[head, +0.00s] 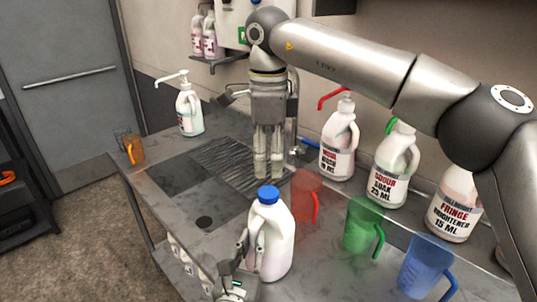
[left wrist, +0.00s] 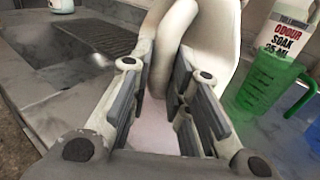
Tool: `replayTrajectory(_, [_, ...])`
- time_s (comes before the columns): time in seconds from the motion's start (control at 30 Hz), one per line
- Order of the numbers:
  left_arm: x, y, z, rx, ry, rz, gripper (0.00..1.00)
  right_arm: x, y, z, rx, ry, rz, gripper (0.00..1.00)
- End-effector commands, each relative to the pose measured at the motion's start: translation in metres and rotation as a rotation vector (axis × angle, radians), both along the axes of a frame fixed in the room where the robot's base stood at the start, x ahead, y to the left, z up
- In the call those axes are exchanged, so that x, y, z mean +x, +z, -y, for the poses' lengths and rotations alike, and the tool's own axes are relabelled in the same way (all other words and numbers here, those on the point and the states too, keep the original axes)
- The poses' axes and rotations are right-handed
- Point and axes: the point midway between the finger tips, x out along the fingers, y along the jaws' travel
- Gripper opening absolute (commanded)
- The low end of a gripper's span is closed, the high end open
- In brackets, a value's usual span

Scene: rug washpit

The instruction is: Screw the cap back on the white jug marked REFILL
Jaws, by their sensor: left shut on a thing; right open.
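A white jug (head: 275,250) stands upright on the worktop at the sink's near right corner. No REFILL mark shows on its visible side. A blue cap (head: 268,195) sits on top of its neck; I cannot tell how tightly. My left gripper (head: 250,250) is shut on the jug's handle from the near left. In the left wrist view the handle (left wrist: 165,45) runs between the finger pads. My right gripper (head: 268,172) is open and empty, pointing down, just above the cap in the picture. The gap between them is hard to judge.
Red (head: 307,195), green (head: 362,225) and blue (head: 425,265) measuring jugs stand to the right. Behind them are labelled bottles, including one marked odour soak (head: 390,170). A pump bottle (head: 189,110) and an orange cup (head: 134,149) stand beyond the sink (head: 190,190).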

Motion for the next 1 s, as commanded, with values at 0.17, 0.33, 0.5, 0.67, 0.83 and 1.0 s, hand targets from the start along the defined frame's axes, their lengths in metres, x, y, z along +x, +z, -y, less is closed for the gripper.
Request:
replayTrajectory(0.17, [0.000, -0.001, 0.000, 0.001, 0.000, -0.003, 0.00, 0.000, 0.000, 0.000, 0.000, -0.001, 0.000, 0.56])
replayTrajectory(0.33, [0.000, -0.001, 0.000, 0.001, 0.000, -0.003, 0.00, 0.000, -0.005, 0.000, -0.001, -0.002, -0.001, 0.56])
replayTrajectory(0.5, [0.000, -0.001, 0.000, 0.001, 0.000, -0.003, 0.00, 0.000, -0.027, 0.001, -0.002, -0.003, -0.003, 0.56])
replayTrajectory(0.67, [0.000, -0.001, 0.000, 0.001, 0.000, -0.003, 0.00, 0.000, -0.052, 0.001, -0.001, -0.003, -0.003, 0.56])
replayTrajectory(0.83, [0.000, -0.001, 0.000, 0.001, 0.000, -0.003, 0.00, 0.000, -0.072, 0.000, -0.001, -0.004, -0.001, 0.56])
replayTrajectory(1.0, [0.000, -0.001, 0.000, 0.001, 0.000, -0.003, 0.00, 0.000, -0.080, 0.000, 0.000, -0.004, 0.001, 0.56])
